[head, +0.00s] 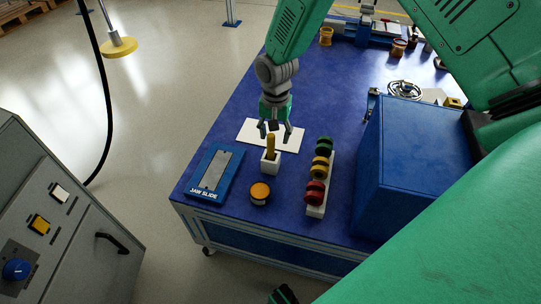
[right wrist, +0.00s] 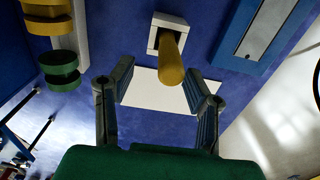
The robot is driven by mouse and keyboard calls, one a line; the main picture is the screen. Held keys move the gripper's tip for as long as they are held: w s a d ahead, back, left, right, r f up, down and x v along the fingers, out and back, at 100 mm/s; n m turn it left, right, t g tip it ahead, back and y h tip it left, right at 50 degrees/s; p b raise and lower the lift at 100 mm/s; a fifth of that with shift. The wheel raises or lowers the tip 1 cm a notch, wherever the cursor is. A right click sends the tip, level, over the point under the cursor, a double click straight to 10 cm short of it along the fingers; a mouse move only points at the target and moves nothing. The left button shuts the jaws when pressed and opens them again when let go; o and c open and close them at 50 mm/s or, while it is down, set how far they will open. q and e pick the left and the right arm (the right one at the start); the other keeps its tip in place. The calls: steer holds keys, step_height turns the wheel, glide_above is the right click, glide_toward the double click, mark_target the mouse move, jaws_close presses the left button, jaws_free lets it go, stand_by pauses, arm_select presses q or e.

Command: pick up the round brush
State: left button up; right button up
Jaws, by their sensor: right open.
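The round brush appears to be the upright piece with a yellow handle (head: 270,145) standing in a small white holder (head: 270,165); its lower end is hidden in the holder. In the right wrist view the handle (right wrist: 171,62) points up toward the camera from its white holder (right wrist: 155,39). My right gripper (head: 273,129) is open above the holder, fingers pointing down. In the wrist view the handle's top is near the space between the fingertips (right wrist: 158,73), closer to the right-hand finger. Contact cannot be made out. My left gripper is not clearly in view.
A white sheet (head: 288,139) lies behind the holder on the blue table (head: 226,136). A blue "JAW SLIDE" plate (head: 204,187) is to the left, an orange-topped tin (head: 260,191) in front. A rack of coloured rollers (head: 316,196) and a large blue box (head: 407,170) stand right.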

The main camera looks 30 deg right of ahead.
mark_target(270, 148)
steer(key=f+b, duration=0.1)
steer(key=a+f, duration=0.1)
steer(key=f, duration=0.1)
steer(key=a+f+b, duration=0.1)
steer(key=f, duration=0.1)
steer(key=shift+f+b, duration=0.2)
steer(key=shift+b, duration=0.1)
steer(key=shift+d, duration=0.45)
steer(key=shift+d+f, duration=0.1)
steer(key=shift+d, duration=0.15)
jaws_close()
steer(key=shift+a, duration=0.4)
steer(key=shift+a+r, duration=0.1)
steer(key=shift+r, duration=0.25)
steer(key=r+p, duration=0.1)
steer(key=r, duration=0.2)
steer(key=r+p, duration=0.1)
steer(key=r, duration=0.1)
steer(key=r+p, duration=0.1)
steer(key=r, duration=0.2)
steer(key=shift+d+r+p, duration=0.25)
steer(key=shift+r+p, duration=0.05)
arm_select(q)
steer(key=shift+a+r, duration=0.1)
steer(key=shift+r, duration=0.4)
arm_select(e)
steer(key=shift+a+r, duration=0.1)
steer(key=shift+r, duration=0.35)
